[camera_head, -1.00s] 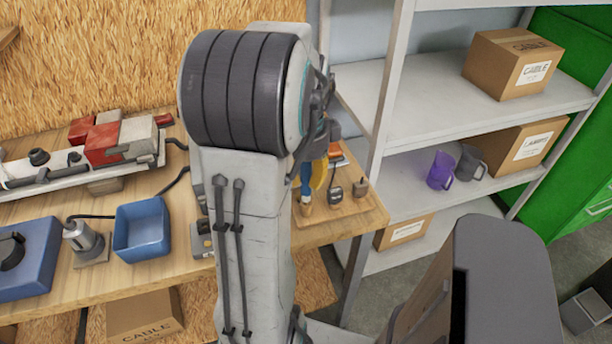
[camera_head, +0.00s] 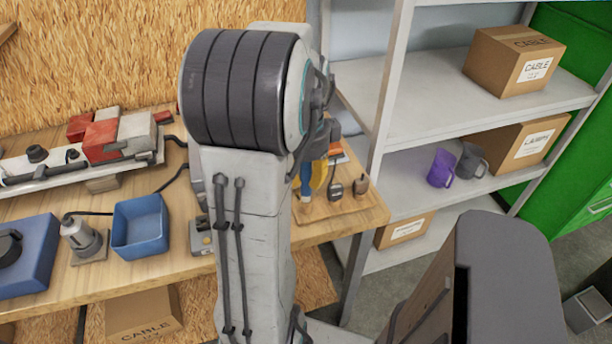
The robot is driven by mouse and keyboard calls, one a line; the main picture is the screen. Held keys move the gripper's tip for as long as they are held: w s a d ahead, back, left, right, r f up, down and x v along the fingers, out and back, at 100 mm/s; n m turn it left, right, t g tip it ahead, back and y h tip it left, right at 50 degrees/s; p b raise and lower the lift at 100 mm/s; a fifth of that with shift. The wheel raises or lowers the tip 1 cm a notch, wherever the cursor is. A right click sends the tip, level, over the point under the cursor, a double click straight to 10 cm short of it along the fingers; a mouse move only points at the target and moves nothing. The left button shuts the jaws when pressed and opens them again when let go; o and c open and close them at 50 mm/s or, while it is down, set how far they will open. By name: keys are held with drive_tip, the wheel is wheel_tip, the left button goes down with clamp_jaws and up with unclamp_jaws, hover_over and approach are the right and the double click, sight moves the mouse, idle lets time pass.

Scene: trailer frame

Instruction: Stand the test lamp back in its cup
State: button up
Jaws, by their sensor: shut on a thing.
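I cannot make out the test lamp. My own arm stands upright in the middle of the view and covers part of the bench. My gripper's fingertips do not show behind it; only dark jointed parts of my arm show at the right of its upper joint. A grey metal cylinder (camera_head: 82,238) with a black cable stands upright on a small plate on the bench at left; I cannot tell whether it is the cup.
A blue open bin (camera_head: 140,228) and a blue block (camera_head: 28,262) stand on the wooden bench (camera_head: 120,277). A wooden tray (camera_head: 345,207) with small parts lies right of my arm. A grey shelf (camera_head: 450,95) holds cable boxes, a purple mug (camera_head: 440,168) and a grey mug (camera_head: 471,160).

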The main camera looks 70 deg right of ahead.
drive_tip(key=o, duration=1.3)
drive_tip(key=shift+r+p, duration=3.05)
drive_tip(key=shift+r, duration=0.45)
